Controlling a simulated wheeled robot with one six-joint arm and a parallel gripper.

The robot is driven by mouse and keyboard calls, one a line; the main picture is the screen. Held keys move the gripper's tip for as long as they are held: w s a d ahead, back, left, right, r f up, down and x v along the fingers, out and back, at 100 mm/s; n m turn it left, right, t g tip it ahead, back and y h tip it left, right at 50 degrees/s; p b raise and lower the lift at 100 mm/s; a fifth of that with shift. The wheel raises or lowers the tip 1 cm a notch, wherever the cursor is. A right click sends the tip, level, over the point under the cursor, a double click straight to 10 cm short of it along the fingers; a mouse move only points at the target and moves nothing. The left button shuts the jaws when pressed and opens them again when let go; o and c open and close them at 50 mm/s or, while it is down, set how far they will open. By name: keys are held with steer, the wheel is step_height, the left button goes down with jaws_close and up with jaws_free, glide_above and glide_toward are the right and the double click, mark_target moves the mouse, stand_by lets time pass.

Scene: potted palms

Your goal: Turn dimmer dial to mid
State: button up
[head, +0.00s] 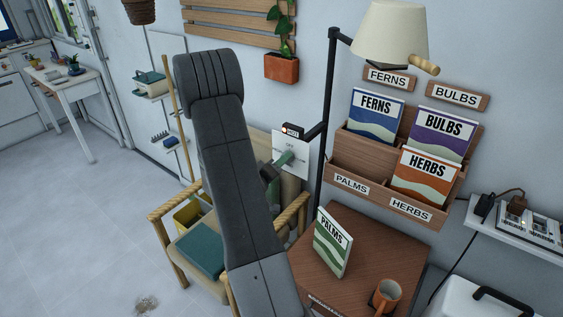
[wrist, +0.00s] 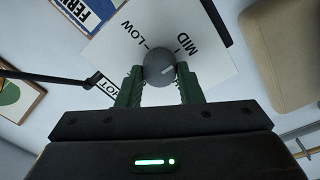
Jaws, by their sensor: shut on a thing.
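The dimmer dial (wrist: 158,66) is a round grey knob with a short pale line on its face. It sits on a white plate printed LOW and MID (wrist: 212,48), fixed to the wall. My gripper (wrist: 160,74) has its green fingers shut on the dial, one on each side. The pale line points to the right in the wrist view, and the MID tick lies above and right of the dial. In the head view the plate (head: 300,152) shows behind my gripper (head: 284,159), and the dial is mostly hidden.
A small black box (head: 293,130) with a red light sits above the plate. A lamp with a black pole (head: 325,125) stands just right of it. A chair (head: 174,220) is below left, and a brown table (head: 380,248) holds a PALMS booklet (head: 332,243) and a mug (head: 385,297).

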steer(key=o, duration=1)
steer(key=b+v, duration=0.3)
steer(key=v, duration=1.1)
steer(key=p+x, duration=0.3)
steer(key=x, duration=1.1)
